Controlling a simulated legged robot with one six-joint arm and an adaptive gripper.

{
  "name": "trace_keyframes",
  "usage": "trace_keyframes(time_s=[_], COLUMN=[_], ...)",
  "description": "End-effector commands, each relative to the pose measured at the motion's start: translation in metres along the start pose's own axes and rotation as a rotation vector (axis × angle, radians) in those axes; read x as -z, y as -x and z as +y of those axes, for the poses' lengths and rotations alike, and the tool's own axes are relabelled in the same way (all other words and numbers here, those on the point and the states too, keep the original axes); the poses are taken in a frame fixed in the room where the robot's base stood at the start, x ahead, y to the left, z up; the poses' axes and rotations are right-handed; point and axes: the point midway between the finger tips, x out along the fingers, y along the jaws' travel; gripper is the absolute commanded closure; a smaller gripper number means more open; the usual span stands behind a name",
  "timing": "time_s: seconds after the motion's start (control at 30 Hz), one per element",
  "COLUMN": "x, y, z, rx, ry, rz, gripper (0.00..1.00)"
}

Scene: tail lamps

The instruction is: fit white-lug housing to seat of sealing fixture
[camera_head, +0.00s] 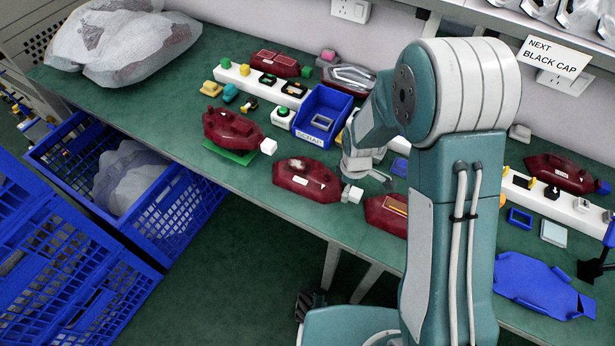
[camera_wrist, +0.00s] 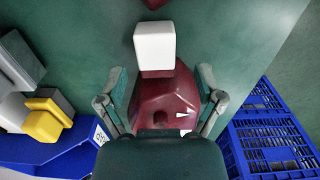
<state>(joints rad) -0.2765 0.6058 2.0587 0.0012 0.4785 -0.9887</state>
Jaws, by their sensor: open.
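A dark red housing with a white block lug (camera_head: 352,194) at its right end, the middle housing (camera_head: 306,180), lies near the bench's front edge. In the wrist view that housing (camera_wrist: 168,95) lies between the open fingers of my gripper (camera_wrist: 162,72), its white lug (camera_wrist: 155,45) beyond the fingertips. I cannot tell if the fingers touch it. Another red housing (camera_head: 232,127) with a white lug (camera_head: 268,146) sits on a green plate (camera_head: 230,154). A blue shaped holder (camera_head: 545,285) lies at right; I cannot tell if it is the sealing fixture.
A third housing (camera_head: 386,214) is right of the middle one, partly behind my arm. A blue scrap bin (camera_head: 322,115) and small coloured parts stand behind. A white rail (camera_head: 565,205) is at right. Blue crates (camera_head: 185,205) stand below the bench's left side.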

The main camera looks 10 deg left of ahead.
Motion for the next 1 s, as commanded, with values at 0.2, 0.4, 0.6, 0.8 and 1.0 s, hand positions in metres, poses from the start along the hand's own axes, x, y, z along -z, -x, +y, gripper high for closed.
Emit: trace_keyframes(time_s=[0.2, 0.4, 0.6, 0.8, 1.0], x=[-0.0016, 0.0009, 0.0010, 0.0009, 0.0005], y=[-0.0145, -0.0146, -0.0147, -0.0148, -0.0112], z=[0.0016, 0.0010, 0.0011, 0.0012, 0.0013], rx=[-0.002, -0.003, -0.003, -0.003, -0.003], ry=[-0.003, -0.001, -0.001, -0.002, -0.002], rz=[0.005, 0.002, 0.002, 0.003, 0.003], gripper=[0.14, 0.32, 1.00, 1.00, 1.00])
